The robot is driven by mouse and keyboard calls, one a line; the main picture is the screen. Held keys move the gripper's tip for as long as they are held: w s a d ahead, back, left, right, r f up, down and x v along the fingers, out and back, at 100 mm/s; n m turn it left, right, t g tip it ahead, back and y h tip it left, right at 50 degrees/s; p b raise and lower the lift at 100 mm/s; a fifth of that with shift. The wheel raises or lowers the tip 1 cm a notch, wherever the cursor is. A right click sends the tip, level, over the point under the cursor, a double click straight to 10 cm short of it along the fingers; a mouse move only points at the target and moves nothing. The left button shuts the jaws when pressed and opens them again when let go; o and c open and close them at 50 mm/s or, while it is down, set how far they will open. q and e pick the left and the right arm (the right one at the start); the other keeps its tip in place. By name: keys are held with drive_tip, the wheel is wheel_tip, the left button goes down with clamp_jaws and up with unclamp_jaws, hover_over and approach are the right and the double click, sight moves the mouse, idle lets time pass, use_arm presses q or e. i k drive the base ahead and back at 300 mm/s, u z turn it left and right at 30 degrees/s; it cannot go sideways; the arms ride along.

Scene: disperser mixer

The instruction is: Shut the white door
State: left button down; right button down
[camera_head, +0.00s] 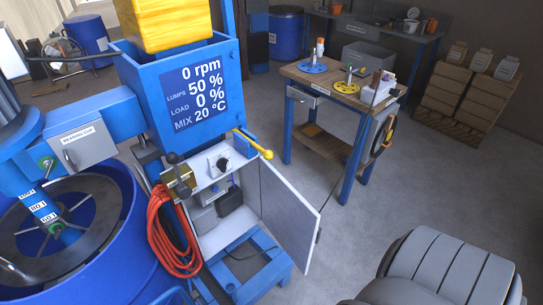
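The white door (286,212) stands wide open on the blue mixer's cabinet. It is a flat panel hinged at the right side of the cabinet opening and swings out toward the front right. A small dark fitting (318,236) shows on its free edge. The open white cabinet (222,232) shows a black box (231,201) and other parts inside. Neither of my grippers is in the picture, so nothing is seen touching the door.
A coiled orange hose (172,240) hangs left of the opening. A yellow-tipped lever (266,154) sticks out above the door. A wooden-topped workbench (340,85) stands behind. A grey padded, seat-like shape (445,268) fills the lower right. Bare floor lies between it and the door.

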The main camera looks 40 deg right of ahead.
sight(290, 219)
drive_tip(key=u, duration=2.95)
drive_tip(key=k, duration=2)
drive_tip(key=z, duration=1.3)
drive_tip(key=k, duration=0.8)
drive_tip(key=z, duration=0.85)
drive_tip(key=i, duration=0.3)
drive_tip(key=z, duration=0.05)
